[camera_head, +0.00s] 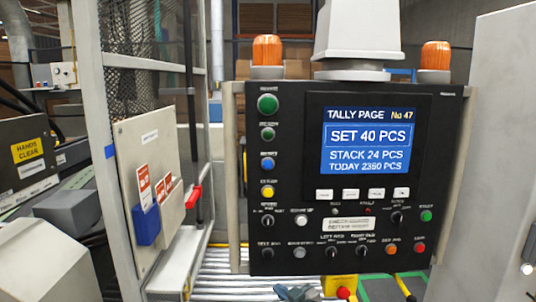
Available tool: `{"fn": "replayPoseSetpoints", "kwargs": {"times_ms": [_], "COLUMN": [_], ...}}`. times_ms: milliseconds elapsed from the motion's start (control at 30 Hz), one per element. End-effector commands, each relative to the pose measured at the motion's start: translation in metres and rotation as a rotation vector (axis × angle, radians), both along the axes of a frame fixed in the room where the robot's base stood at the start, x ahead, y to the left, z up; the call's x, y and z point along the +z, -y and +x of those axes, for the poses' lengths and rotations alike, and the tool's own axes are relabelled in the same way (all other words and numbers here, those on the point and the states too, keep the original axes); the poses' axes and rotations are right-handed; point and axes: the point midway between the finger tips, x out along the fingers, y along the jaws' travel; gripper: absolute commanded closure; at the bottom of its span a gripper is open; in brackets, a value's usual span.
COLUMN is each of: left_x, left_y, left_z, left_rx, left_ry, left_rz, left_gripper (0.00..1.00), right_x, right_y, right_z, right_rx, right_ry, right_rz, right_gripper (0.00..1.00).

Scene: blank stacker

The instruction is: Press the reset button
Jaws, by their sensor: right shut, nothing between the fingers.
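A dark control panel (284,190) faces me in the middle of the view. Its left column holds a large green button (268,104), a smaller green button (268,134), a blue button (267,163) and a yellow button (267,192). Lower down are a white button (301,220), a grey button (299,253), an orange button (391,249), a red button (419,248) and a green button (426,215). Most labels are too small to read, so I cannot tell which is reset.
The panel's screen (365,141) reads SET 40 PCS, STACK 24 PCS. Black rotary knobs (331,253) sit between the lower buttons. Orange beacons (267,50) stand on top. A mesh guard with a board (150,190) stands left; rollers (225,275) run below.

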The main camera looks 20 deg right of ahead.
Motion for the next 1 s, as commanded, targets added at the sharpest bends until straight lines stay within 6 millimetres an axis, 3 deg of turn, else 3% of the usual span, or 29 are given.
{"fn": "replayPoseSetpoints", "kwargs": {"times_ms": [33,300,400,500,700,1000], "left_x": [0.011,0.034,0.04,0.044,0.047,0.046], "left_y": [0.0,0.0,-0.001,-0.001,-0.001,-0.001], "left_z": [-0.002,-0.014,-0.017,-0.02,-0.022,-0.022], "left_rx": [0.0,0.001,0.002,0.002,0.002,0.002], "left_ry": [-0.002,-0.005,-0.005,-0.006,-0.007,-0.007], "left_rz": [0.0,0.0,0.0,0.0,-0.001,-0.001], "left_gripper": [0.0,0.0,0.0,0.0,0.0,0.0], "right_x": [0.046,0.227,0.277,0.312,0.341,0.341], "right_y": [-0.004,-0.028,-0.035,-0.041,-0.046,-0.047], "right_z": [0.001,-0.024,-0.04,-0.054,-0.069,-0.07], "right_rx": [0.019,0.118,0.148,0.171,0.192,0.192], "right_ry": [0.061,0.35,0.438,0.505,0.566,0.568], "right_rz": [-0.005,-0.053,-0.074,-0.09,-0.107,-0.108], "right_gripper": [1.0,1.0,1.0,1.0,1.0,1.0]}}
